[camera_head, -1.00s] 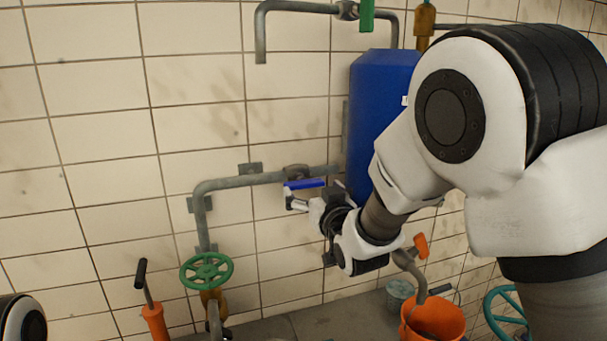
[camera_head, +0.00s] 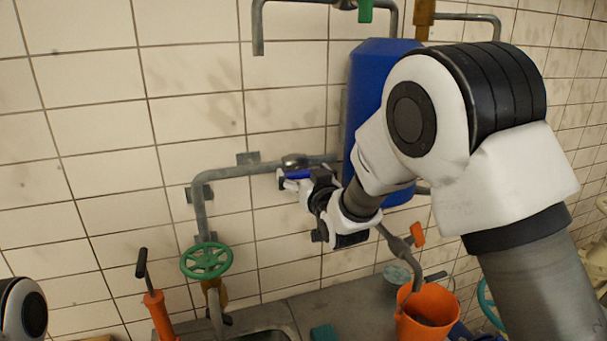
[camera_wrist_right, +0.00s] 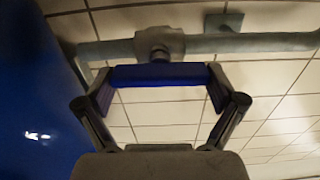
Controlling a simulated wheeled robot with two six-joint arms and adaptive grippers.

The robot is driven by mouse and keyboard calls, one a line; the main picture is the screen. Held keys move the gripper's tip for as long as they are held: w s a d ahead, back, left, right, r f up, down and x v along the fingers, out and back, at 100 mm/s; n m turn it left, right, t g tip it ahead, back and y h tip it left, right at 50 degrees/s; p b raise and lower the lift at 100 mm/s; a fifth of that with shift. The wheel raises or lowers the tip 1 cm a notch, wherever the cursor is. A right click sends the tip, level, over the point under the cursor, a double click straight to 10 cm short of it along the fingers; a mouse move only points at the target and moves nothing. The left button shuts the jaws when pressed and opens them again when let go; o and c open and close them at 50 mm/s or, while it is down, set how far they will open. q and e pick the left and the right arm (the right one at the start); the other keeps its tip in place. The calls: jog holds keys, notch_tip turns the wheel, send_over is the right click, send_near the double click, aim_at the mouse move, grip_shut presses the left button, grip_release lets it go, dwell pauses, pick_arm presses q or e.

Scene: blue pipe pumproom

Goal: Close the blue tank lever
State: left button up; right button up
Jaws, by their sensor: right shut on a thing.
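The blue tank lever (camera_head: 298,174) sits at the valve (camera_head: 294,161) on the grey pipe left of the blue tank (camera_head: 364,75). It lies roughly along the pipe. My right gripper (camera_head: 292,180) is at the lever, with its jaws shut on it. In the right wrist view the lever (camera_wrist_right: 160,73) spans between the two fingertips of my right gripper (camera_wrist_right: 160,86), below the valve body (camera_wrist_right: 160,43). My left gripper is not in view; only a piece of my left arm shows at the lower left.
The grey pipe (camera_head: 240,170) runs along the tiled wall. A green handwheel (camera_head: 206,260) is below left. An orange-bodied tool with a black handle (camera_head: 158,310) stands at the lower left. An orange bucket (camera_head: 430,308) stands below the tank. A sink edge (camera_head: 290,325) shows at the bottom.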

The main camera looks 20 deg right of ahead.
jog(key=m+b, duration=0.3)
jog(key=shift+d+f, duration=0.1)
jog(key=shift+f, duration=0.05)
jog(key=m+b, duration=0.3)
jog(key=m, duration=0.2)
jog(key=shift+d+b, duration=0.1)
jog(key=shift+b, duration=0.2)
jog(key=m+b, duration=0.3)
jog(key=m, duration=0.2)
jog(key=shift+f, duration=0.1)
jog(key=shift+m+b, duration=0.85)
jog(key=shift+m, duration=1.15)
jog(key=o, duration=0.7)
jog(key=shift+o, duration=0.4)
jog(key=shift+w, duration=0.15)
